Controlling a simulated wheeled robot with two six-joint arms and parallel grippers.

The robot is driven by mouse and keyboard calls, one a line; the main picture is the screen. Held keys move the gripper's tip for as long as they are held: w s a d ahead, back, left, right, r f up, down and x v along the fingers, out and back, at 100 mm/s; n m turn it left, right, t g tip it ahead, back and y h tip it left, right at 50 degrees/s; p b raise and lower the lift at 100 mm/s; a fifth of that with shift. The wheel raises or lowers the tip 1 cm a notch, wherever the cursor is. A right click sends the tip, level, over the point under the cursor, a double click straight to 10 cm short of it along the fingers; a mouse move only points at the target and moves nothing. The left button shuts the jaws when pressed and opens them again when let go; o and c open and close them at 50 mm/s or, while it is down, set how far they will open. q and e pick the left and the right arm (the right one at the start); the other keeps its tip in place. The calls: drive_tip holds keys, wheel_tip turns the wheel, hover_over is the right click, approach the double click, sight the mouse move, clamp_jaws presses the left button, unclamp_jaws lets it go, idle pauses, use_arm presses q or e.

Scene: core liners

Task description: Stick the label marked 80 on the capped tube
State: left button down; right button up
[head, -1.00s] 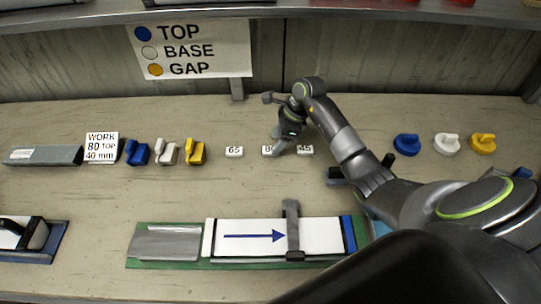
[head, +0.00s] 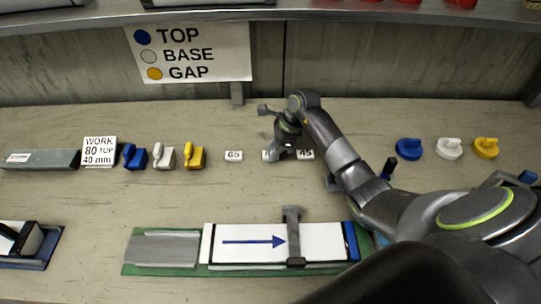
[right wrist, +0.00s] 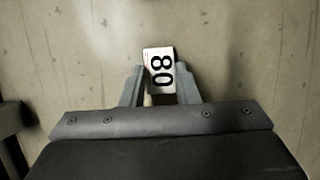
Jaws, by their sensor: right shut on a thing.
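The label marked 80 (right wrist: 159,62) is a small white block with black digits, between the fingers of my right gripper in the right wrist view. My right gripper (head: 281,155) is shut on it at the row of labels; its fingers hide part of the label (head: 266,156) in the head view. I cannot tell whether it is off the bench. The white tube (head: 245,232) lies in a green tray (head: 128,268), with a blue arrow pointing right and a blue cap (head: 351,240) at its right end. A grey upright piece (head: 293,232) crosses it. My left gripper is not in view.
Labels 65 (head: 233,156) and 45 (head: 306,155) flank the gripper. A work card (head: 99,151) and blue, white and yellow pieces stand left. Blue, white and yellow caps (head: 448,147) lie right. Bare bench separates the labels and the tray.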

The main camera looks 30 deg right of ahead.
drive_tip(key=shift+r+p, duration=1.45)
drive_tip(key=shift+r, duration=1.55)
